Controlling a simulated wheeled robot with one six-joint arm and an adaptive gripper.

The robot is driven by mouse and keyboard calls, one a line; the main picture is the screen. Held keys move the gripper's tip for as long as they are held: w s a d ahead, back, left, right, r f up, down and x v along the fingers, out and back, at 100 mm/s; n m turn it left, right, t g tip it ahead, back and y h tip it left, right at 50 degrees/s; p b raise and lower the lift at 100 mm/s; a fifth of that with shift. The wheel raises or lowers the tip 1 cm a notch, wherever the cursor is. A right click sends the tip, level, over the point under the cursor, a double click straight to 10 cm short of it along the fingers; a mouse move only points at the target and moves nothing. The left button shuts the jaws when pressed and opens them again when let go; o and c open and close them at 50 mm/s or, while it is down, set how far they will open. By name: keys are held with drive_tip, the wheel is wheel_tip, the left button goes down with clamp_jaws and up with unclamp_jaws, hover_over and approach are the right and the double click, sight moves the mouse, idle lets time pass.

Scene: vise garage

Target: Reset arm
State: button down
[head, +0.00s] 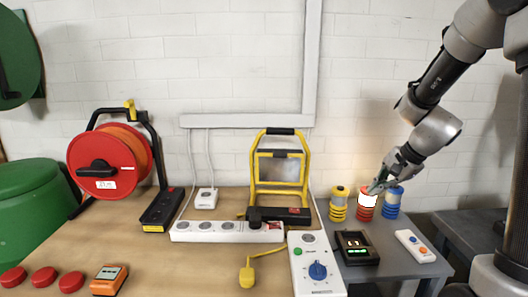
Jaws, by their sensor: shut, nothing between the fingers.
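My gripper (376,187) is at the end of my arm on the right, shut and empty. It points down and to the left, with its tips at or just above the top of the red ribbed cylinder (364,213). I cannot tell whether they touch. This cylinder has a bright white upper part, and the wall behind it has a warm glow. A yellow ribbed cylinder (338,205) stands to its left and a blue one (391,207) to its right, partly behind my gripper.
A dark device with green lights (356,248) and a white two-button box (415,246) sit on the grey table (392,268). On the wooden bench are a red cable reel (110,165), a yellow work lamp (280,170), a power strip (228,232) and a blue-dial box (317,268).

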drive_tip(key=s+r+n+h, duration=0.1)
drive_tip(key=s+r+n, duration=0.2)
drive_tip(key=s, duration=0.5)
drive_tip(key=s+d+r+n+h, duration=0.1)
drive_tip(key=s+r+n, duration=0.3)
drive_tip(key=s, duration=0.5)
drive_tip(key=s+d+r+n+h, duration=0.1)
drive_tip(key=s+r+n, duration=0.3)
drive_tip(key=s, duration=0.5)
drive_tip(key=shift+r+n+h, duration=0.25)
drive_tip(key=shift+n+h, duration=0.15)
drive_tip(key=shift+n, duration=0.5)
